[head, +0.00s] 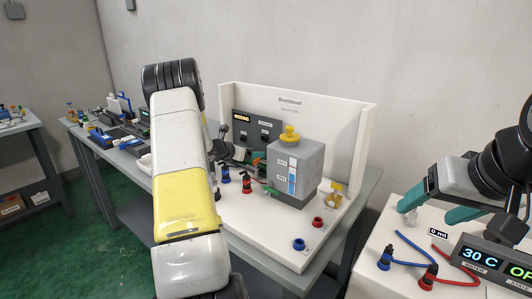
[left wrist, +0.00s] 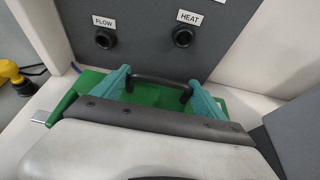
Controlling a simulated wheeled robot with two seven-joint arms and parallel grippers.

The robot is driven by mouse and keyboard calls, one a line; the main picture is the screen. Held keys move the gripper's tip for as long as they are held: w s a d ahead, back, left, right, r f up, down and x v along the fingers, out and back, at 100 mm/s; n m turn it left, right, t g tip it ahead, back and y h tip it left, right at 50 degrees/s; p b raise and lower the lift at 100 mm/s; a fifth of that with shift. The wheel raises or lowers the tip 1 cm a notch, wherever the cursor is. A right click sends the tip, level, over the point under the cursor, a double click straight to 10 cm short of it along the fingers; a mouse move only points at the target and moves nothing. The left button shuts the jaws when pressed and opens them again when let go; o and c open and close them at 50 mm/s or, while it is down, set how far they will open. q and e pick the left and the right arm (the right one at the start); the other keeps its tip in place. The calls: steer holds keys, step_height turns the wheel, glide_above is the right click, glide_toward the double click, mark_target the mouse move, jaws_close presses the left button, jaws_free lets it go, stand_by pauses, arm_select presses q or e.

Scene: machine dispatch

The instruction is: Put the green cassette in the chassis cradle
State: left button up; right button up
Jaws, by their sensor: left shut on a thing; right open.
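The green cassette (left wrist: 150,95) shows in the left wrist view, with a dark handle across its top. My left gripper (left wrist: 160,86) has its teal fingers at the two ends of that handle and is shut on it. The cassette is in front of a grey panel (left wrist: 145,30) with FLOW and HEAT ports. My gripper body hides its near side. I cannot make out the chassis cradle. My right gripper (head: 425,212) is open and empty at the right, above a white surface.
A grey box with a yellow knob (head: 295,160) stands on the white stand (head: 275,248), right of my left arm. Red and blue fittings stand near its front. A display (head: 492,258) and hoses lie below my right gripper. Another bench (head: 105,145) is at the left.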

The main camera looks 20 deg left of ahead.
arm_select(q)
steer(key=shift+f, duration=0.25)
steer(key=o, duration=1.7)
steer(key=shift+o, duration=0.4)
